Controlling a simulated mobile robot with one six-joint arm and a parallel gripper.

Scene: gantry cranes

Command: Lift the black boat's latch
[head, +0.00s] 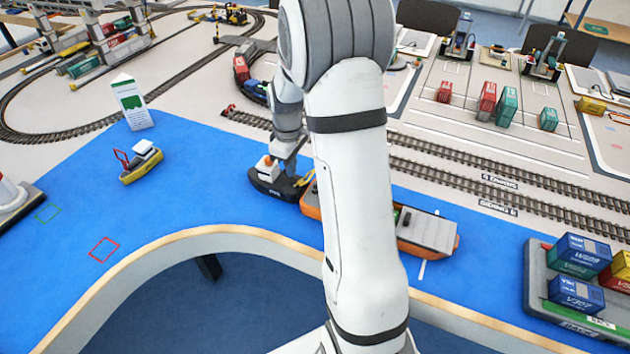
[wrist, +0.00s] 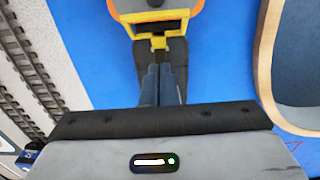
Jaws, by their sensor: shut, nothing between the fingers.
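The black boat (head: 270,186) sits on the blue surface, left of my arm in the head view. It has a white and orange cabin (head: 266,168). A yellow latch frame (wrist: 160,19) spans the gap between its end and the orange boat (head: 430,233). In the wrist view, my gripper (wrist: 162,70) is shut and empty, its fingertips over the dark hull just short of the yellow frame. In the head view, the gripper (head: 289,166) is low over the black boat. Whether the fingertips touch anything cannot be told. My arm hides the orange boat's middle.
A small yellow boat (head: 142,164) and a white sign (head: 131,103) stand on the blue surface to the left. Rail tracks (head: 470,177) run behind the boats. A container-loaded tray (head: 565,310) is at the right.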

